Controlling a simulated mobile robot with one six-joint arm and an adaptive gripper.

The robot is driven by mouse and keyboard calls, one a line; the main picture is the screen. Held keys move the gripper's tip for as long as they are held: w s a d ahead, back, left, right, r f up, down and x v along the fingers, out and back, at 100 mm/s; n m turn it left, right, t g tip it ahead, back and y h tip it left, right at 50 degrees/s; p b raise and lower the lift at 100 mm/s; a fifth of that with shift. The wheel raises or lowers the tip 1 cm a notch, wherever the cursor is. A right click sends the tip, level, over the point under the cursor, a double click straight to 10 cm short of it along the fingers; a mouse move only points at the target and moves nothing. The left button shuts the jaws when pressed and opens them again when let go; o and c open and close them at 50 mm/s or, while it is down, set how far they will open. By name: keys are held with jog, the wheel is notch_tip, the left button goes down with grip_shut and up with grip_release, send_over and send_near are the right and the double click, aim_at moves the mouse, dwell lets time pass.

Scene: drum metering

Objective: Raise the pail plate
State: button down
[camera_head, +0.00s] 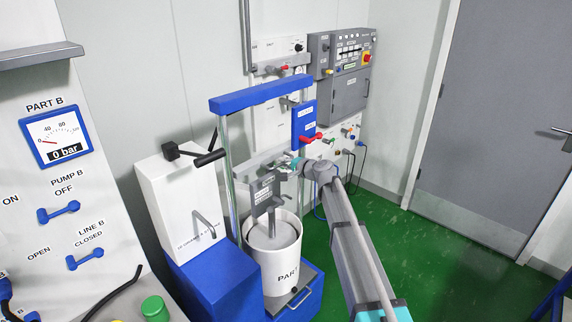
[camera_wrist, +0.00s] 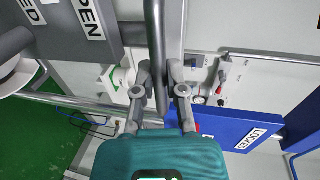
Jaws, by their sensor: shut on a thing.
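The white pail (camera_head: 282,272), marked PART with the rest of its label cut off by the curve, stands upright on a blue base. The grey pail plate (camera_head: 272,239) shows as a round disc inside its rim, below a grey labelled block (camera_head: 265,192). My gripper (camera_head: 292,167) is above and right of the pail, beside the frame's posts. In the wrist view my gripper (camera_wrist: 160,88) has its fingers closed on either side of a grey bar (camera_wrist: 165,50). What the bar joins to is not clear.
A blue crossbar (camera_head: 260,94) spans the posts above. A blue panel (camera_head: 304,121) with a red lever (camera_head: 311,138) hangs to its right; it reads LOCKED in the wrist view (camera_wrist: 240,130). A black-handled lever (camera_head: 208,158) is at left. Green floor is free at right.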

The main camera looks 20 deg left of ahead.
notch_tip(320, 180, up, 16)
jog(key=p, duration=1.4)
jog(key=shift+a+f+p, duration=0.15)
jog(key=shift+p, duration=0.15)
jog(key=c, duration=0.8)
grip_release()
jog(key=shift+a, duration=0.1)
jog(key=shift+c, duration=0.2)
jog(key=shift+o, duration=0.8)
jog(key=shift+f, duration=0.1)
